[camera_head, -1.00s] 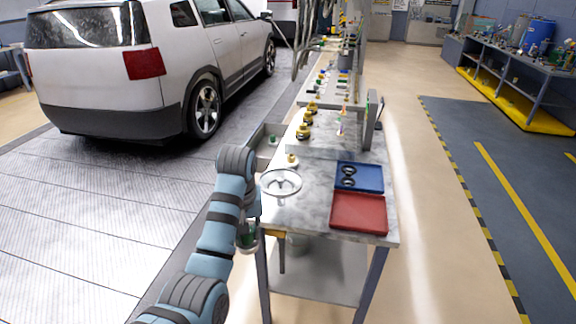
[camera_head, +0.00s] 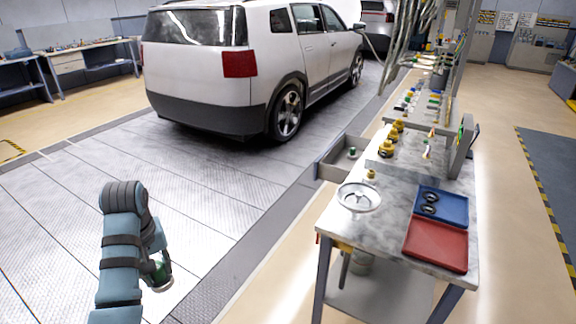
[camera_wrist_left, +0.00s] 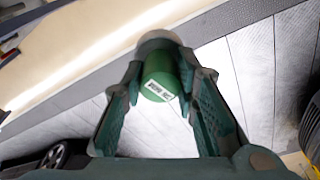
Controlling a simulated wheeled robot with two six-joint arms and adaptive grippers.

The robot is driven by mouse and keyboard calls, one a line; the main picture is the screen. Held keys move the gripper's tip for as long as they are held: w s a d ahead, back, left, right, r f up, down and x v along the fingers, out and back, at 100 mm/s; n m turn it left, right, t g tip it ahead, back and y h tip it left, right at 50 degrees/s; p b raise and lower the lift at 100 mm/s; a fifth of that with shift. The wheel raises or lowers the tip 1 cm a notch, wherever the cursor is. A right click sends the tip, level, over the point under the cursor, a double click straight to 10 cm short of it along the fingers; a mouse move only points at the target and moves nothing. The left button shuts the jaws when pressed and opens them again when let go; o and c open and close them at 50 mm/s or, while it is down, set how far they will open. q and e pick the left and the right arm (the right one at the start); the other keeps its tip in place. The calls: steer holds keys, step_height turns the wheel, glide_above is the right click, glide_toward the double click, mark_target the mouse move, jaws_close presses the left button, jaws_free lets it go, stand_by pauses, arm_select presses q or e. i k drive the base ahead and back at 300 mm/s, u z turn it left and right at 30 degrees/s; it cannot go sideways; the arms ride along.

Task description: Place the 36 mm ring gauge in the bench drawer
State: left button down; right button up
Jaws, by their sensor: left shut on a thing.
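My left gripper (camera_head: 154,264) hangs over the floor, left of the bench and away from it. It is shut on a green cylinder (camera_wrist_left: 158,85) with a white label, too small to read, and a grey rounded end; whether this is the 36 mm ring gauge I cannot tell. The bench drawer (camera_head: 331,172) is pulled out on the left side of the bench, and a small green thing (camera_head: 352,152) is inside it. Two black rings (camera_head: 430,204) lie in the blue tray (camera_head: 455,214). My right gripper is not in view.
A white dish-like wheel (camera_head: 358,197) and a red tray (camera_head: 436,246) are on the bench top. Several yellow-and-black fittings (camera_head: 390,145) stand farther back. A white car (camera_head: 205,85) stands behind. The floor between my left arm and the bench is clear.

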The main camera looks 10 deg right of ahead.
mark_target(347, 164)
steer(key=u, duration=0.15)
steer(key=i, duration=4.4)
steer(key=z, duration=4.05)
steer(key=i, duration=1)
